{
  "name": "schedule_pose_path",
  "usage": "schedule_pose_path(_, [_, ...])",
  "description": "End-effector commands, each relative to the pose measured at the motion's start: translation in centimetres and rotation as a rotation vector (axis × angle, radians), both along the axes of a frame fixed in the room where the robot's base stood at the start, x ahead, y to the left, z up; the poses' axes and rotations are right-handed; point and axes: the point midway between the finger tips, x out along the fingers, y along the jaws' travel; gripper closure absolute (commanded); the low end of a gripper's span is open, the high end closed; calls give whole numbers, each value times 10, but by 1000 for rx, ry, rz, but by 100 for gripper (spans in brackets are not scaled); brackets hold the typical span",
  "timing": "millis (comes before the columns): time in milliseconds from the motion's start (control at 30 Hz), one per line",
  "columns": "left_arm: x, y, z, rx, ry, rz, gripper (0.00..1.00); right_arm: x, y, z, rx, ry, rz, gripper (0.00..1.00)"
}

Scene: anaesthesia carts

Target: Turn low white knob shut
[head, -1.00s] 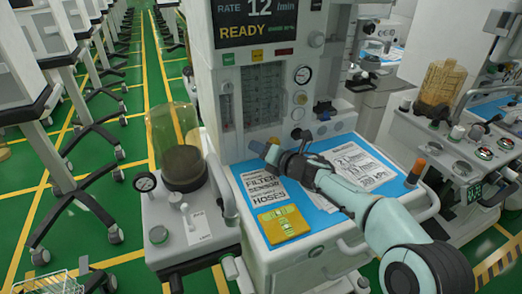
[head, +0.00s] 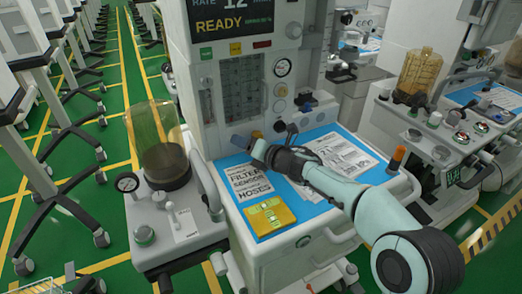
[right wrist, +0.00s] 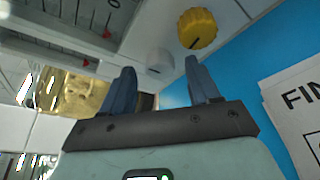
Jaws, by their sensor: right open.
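The low white knob (right wrist: 160,61) is on the underside of the pale machine front in the right wrist view, just beyond and between my fingertips. It looks pale and blurred, and I cannot tell its turn position. My right gripper (right wrist: 160,72) is open, with one blue-grey finger on each side of the knob and no clear contact. In the head view my right gripper (head: 248,140) is at the foot of the machine panel above the blue mat; the knob is not clearly seen there. My left gripper is not in view.
A yellow knob (right wrist: 197,28) sits close by, above the right finger. On the blue mat (head: 317,136) lie printed sheets (head: 246,180) and a yellow box (head: 269,215). A canister (head: 157,140) stands at left, an orange-capped item (head: 397,158) at right.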

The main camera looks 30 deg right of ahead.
Motion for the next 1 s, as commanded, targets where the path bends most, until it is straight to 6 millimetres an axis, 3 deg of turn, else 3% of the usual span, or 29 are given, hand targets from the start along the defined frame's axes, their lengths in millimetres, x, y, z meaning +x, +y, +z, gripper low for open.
schedule_pose_path(300, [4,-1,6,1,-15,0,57,-67,-17,18,1,-3,-4,39])
schedule_pose_path(500, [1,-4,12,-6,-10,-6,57,-100,-24,26,1,-2,-2,39])
schedule_pose_path(700, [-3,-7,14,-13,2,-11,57,-115,-27,28,1,0,-1,39])
schedule_pose_path(1000, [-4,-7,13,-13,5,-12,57,-116,-28,28,1,0,-1,39])
